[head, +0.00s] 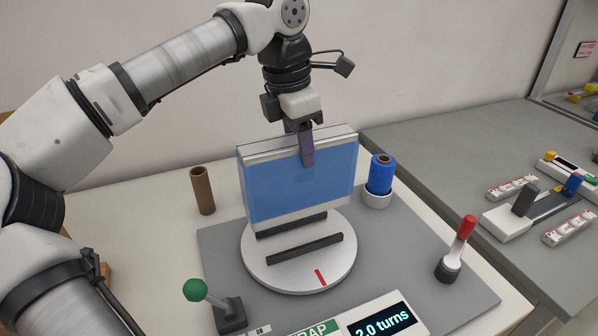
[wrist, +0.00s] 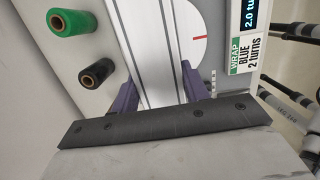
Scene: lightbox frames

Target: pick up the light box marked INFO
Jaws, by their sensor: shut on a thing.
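The light box (head: 300,190) stands upright over the round white turntable (head: 262,272) in the head view. Its broad face is blue, its top rim is white and grey, and faint lettering on the face is hard to read. My gripper (head: 305,150) comes from above, shut on the box across its top edge, one finger over the blue face. In the wrist view the white box top (wrist: 152,50) runs between the two purple fingers of my gripper (wrist: 160,92). A black bar lies at the box's lower edge; I cannot tell whether the box touches the turntable.
A blue film roll (head: 380,176) stands right of the box, a brown tube (head: 203,190) left. A green-knobbed lever (head: 196,290), red-topped handle (head: 466,230) and display (head: 384,321) reading 2.0 turns are in front. The sign (wrist: 247,54) reads WRAP BLUE 2 turns. Another table (head: 440,150) is right.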

